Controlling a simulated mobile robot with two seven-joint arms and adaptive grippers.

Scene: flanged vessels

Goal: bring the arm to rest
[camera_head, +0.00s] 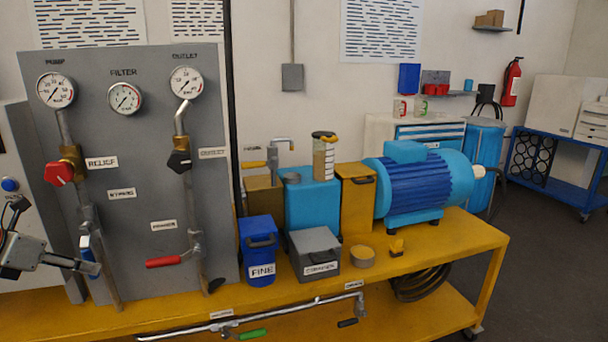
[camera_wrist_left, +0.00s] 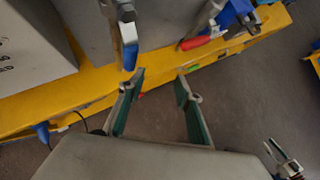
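My left gripper (camera_head: 92,267) comes in from the left edge of the head view, in front of the lower left of the grey panel (camera_head: 140,170), by the blue lever handle (camera_head: 84,243). In the left wrist view my left gripper (camera_wrist_left: 161,88) has its two green-padded fingers well apart with nothing between them. The blue handle (camera_wrist_left: 130,55) shows just beyond its left finger; whether they touch I cannot tell. A small gripper-like part, which looks like my right gripper (camera_wrist_left: 285,160), shows at the lower right of that view; its opening is unclear.
The panel carries a red knob (camera_head: 59,173), a black knob (camera_head: 179,161) and a red lever (camera_head: 163,262). A blue FINE bin (camera_head: 258,240), a grey box (camera_head: 315,240) and a blue motor (camera_head: 415,185) stand on the yellow bench (camera_head: 455,240). Open floor (camera_head: 545,260) lies at right.

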